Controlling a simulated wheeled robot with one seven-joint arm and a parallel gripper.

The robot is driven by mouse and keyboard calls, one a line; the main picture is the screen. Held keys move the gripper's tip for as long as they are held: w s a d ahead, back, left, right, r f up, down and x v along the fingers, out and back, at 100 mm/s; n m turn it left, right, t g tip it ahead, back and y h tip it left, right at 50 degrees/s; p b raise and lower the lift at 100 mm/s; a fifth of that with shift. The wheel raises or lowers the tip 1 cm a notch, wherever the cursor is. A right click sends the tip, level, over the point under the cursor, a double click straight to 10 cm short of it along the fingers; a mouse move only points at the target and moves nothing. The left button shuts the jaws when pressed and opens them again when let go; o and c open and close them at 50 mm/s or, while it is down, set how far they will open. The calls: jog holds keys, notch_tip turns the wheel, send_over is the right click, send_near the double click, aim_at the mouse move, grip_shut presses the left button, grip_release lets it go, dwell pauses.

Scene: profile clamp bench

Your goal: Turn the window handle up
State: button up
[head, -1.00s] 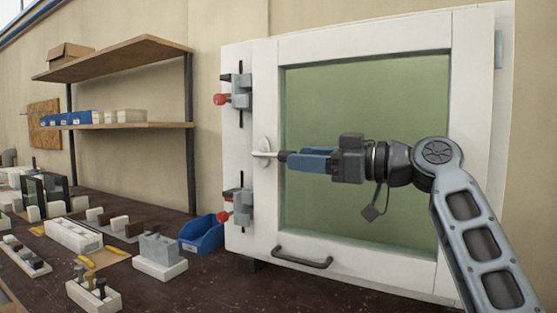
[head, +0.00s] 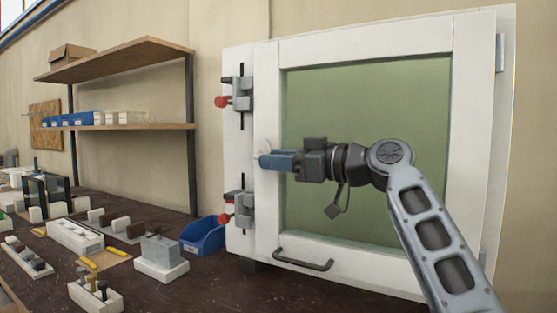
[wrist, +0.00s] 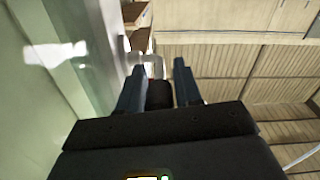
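The window handle (head: 264,157) is on the left side of the white window frame (head: 380,38), with its lever horizontal and pointing right. My gripper (head: 262,161) covers most of it in the head view. In the wrist view, the handle's dark grip (wrist: 160,95) lies between the two fingers of my gripper (wrist: 160,70), and its pale metal neck (wrist: 152,62) shows beyond the fingertips. The fingers are apart, one on each side of the grip, and do not appear closed on it. Whether either finger touches the grip is hard to tell.
Two red-knobbed clamps, an upper (head: 240,95) and a lower (head: 242,208), sit on the frame's left edge. A dark pull bar (head: 303,264) is along the bottom. A blue bin (head: 203,235) and several small fixtures stand on the bench to the left.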

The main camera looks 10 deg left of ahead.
grip_shut()
